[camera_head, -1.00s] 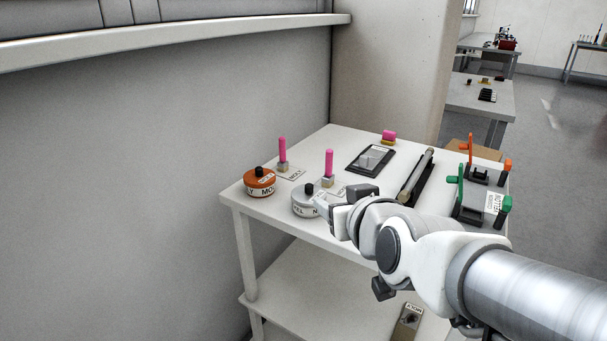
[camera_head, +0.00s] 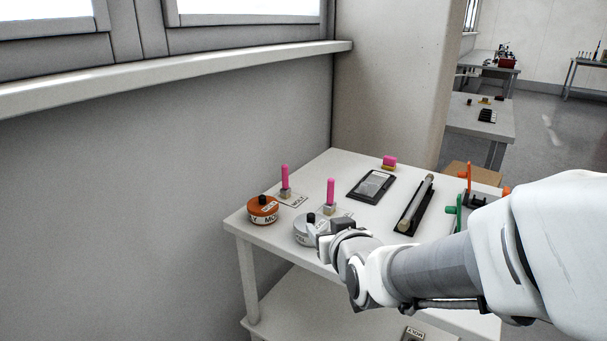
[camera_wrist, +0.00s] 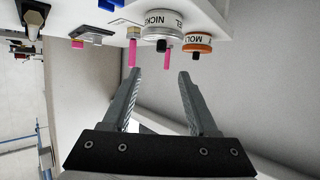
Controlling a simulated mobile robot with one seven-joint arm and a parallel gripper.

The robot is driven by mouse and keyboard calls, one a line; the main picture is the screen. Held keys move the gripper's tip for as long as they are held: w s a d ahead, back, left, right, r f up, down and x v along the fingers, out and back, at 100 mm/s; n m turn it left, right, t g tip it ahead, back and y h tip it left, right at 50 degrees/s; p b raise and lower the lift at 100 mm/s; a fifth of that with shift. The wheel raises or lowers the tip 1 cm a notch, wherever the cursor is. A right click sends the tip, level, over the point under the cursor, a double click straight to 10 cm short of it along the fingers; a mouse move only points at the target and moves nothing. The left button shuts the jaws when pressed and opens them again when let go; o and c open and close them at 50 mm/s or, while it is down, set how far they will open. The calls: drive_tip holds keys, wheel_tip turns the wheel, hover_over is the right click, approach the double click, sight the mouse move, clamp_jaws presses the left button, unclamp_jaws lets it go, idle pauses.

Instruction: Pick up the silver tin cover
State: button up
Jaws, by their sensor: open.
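The silver tin (camera_head: 304,232), with a black knob (camera_head: 311,217) on its cover, stands near the front edge of the white table. In the wrist view, which is upside down, the silver tin (camera_wrist: 163,27) has a label reading "NICKEL", and its black knob (camera_wrist: 161,46) points downward in the picture. My gripper (camera_head: 331,236) is just right of the tin in the head view and hides part of its right side. In the wrist view my gripper (camera_wrist: 161,73) is open and empty, its fingers pointing toward the tin, with the knob between their lines and beyond the tips.
An orange tin (camera_head: 263,212) marked "MOLY" stands left of the silver one. Upright pink-handled brushes or sticks (camera_head: 285,178) (camera_head: 331,192) stand behind both tins. A black-framed tray (camera_head: 371,186), a dark holder with a rod (camera_head: 415,205) and a green-handled fixture (camera_head: 456,211) are farther right.

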sight(311, 215)
drive_tip(key=p+x, duration=0.4)
drive_tip(key=p, duration=0.1)
drive_tip(key=shift+w+f, duration=0.2)
drive_tip(key=shift+w, duration=0.1)
drive_tip(key=shift+b+x, duration=0.4)
drive_tip(key=shift+x, duration=2.55)
drive_tip(key=shift+a, duration=0.15)
drive_tip(key=shift+c, duration=0.2)
clamp_jaws()
